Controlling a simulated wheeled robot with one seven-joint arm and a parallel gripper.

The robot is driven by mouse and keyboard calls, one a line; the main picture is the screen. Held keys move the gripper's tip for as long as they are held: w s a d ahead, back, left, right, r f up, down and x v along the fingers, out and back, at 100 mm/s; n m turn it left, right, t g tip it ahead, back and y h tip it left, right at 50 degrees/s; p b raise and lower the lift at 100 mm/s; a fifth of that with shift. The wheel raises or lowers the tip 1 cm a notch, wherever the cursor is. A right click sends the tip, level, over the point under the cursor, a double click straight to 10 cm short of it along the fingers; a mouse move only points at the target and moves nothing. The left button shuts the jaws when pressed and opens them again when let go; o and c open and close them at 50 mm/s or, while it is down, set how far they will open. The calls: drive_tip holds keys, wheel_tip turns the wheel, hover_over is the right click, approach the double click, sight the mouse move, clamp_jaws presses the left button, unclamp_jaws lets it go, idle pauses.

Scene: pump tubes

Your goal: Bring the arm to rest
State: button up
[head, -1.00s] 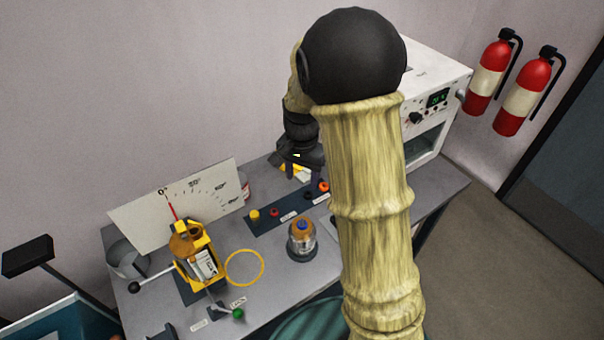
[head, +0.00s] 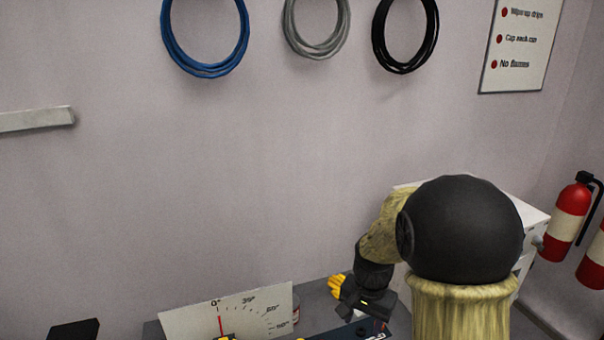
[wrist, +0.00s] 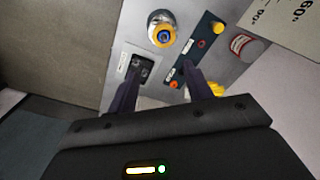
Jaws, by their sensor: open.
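My arm and gripper (head: 365,305) show at the lower right in the head view, hanging over the back of the bench. In the wrist view my gripper (wrist: 164,83) has its two dark fingers spread, with nothing held between them. Beyond the fingers lie a dark strip (wrist: 190,60) with coloured caps and a small plate with a dark socket (wrist: 137,66). A jar with a yellow and blue top (wrist: 161,32) stands on the bench past them. The fingertips look apart from these things.
A white dial board (head: 255,312) stands at the bench's back. Yellow objects (head: 337,286) lie beside my gripper. A white machine (head: 533,222) is partly hidden by my arm. Fire extinguishers (head: 567,215) hang at the right. Coiled hoses (head: 205,70) hang high on the wall.

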drive_tip(key=s+r+n+t, duration=0.1)
drive_tip(key=s+n, duration=0.5)
drive_tip(key=s, duration=0.6)
drive_tip(key=shift+r+n+t, duration=0.35)
drive_tip(key=shift+n+t, duration=0.05)
drive_tip(key=shift+t, duration=0.1)
drive_tip(key=shift+d, duration=0.1)
